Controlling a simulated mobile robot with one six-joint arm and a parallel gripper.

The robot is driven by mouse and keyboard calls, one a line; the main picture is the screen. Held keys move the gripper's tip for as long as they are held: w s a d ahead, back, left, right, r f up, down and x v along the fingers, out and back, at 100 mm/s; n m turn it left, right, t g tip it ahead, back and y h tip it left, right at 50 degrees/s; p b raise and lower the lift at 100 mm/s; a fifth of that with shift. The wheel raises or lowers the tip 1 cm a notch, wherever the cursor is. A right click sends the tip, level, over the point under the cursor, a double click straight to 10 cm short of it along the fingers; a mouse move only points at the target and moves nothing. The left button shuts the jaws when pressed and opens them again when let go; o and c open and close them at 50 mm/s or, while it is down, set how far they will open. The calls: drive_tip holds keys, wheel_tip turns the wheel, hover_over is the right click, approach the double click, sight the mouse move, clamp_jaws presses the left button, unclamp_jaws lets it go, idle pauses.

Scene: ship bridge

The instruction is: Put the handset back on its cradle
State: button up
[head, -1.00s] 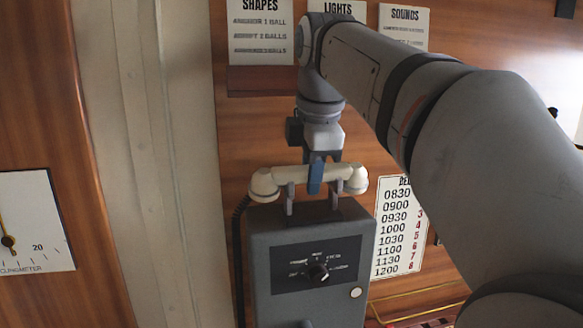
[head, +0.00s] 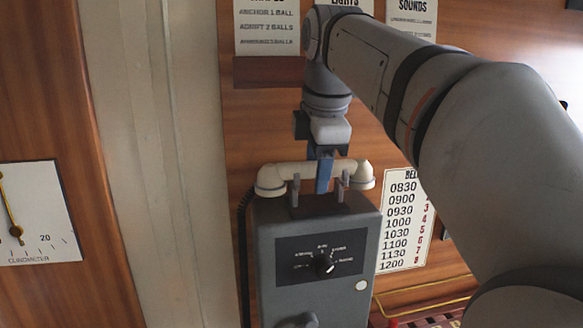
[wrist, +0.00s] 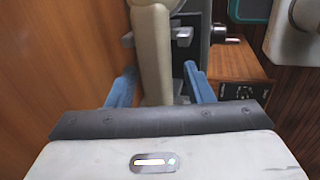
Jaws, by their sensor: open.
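The cream handset (head: 312,172) lies across the cradle (head: 320,209), with its handle between the upright metal prongs and an earpiece end beyond each side. The cradle is on top of a grey box (head: 366,235). My gripper (head: 324,188) comes down from above, its blue fingers around the middle of the handle. In the wrist view, the handset (wrist: 152,50) runs between the blue fingers of my gripper (wrist: 160,85), with a gap on both sides, so it is open. Cradle prongs (wrist: 183,34) show beside the handle. The far finger is hidden in the head view.
A rotary switch (head: 324,264) is on the box's front. A dark coiled cord (head: 243,225) hangs at its left. A bell-times chart (head: 404,220) is on the wooden wall to the right. A pale pillar (head: 170,160) and a clinometer (head: 38,215) are to the left.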

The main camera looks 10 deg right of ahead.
drive_tip(key=v, duration=0.7)
drive_tip(key=shift+a+r, duration=0.15)
drive_tip(key=shift+r, duration=0.25)
drive_tip(key=shift+w, duration=0.1)
